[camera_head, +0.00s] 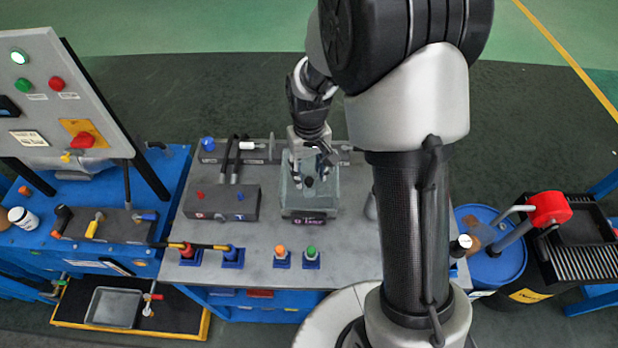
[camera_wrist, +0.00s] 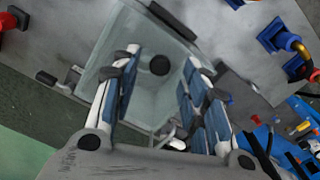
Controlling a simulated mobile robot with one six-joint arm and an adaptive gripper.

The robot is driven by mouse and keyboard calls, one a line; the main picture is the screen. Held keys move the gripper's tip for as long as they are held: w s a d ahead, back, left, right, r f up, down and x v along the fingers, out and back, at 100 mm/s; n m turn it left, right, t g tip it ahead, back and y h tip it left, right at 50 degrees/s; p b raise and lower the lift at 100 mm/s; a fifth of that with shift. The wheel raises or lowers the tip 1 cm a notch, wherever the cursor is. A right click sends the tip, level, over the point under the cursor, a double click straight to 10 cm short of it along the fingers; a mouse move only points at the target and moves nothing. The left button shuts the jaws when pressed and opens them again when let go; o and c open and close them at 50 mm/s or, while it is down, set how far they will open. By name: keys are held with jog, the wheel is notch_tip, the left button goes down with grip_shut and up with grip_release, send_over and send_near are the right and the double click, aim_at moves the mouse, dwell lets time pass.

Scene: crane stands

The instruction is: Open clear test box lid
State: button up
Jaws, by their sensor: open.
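The clear test box (camera_head: 329,203) stands on the grey bench top, with a dark label on its front. In the wrist view its pale, see-through walls (camera_wrist: 125,38) fill the middle. A dark round spot (camera_wrist: 159,65) shows between my fingers; I cannot tell whether it is a knob on the lid or something inside. The lid's edge is not distinct, so its position is unclear. My gripper (camera_head: 311,174) is over the back part of the box, pointing down. Its blue-padded fingers (camera_wrist: 160,88) are spread on either side of the dark spot, with nothing between them.
A dark block with red and blue knobs (camera_head: 222,203) sits left of the box. A control panel (camera_head: 60,100) rises at far left. A blue drum (camera_head: 490,250) stands at right.

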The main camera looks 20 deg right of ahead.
jog(key=shift+f, duration=1)
grip_shut()
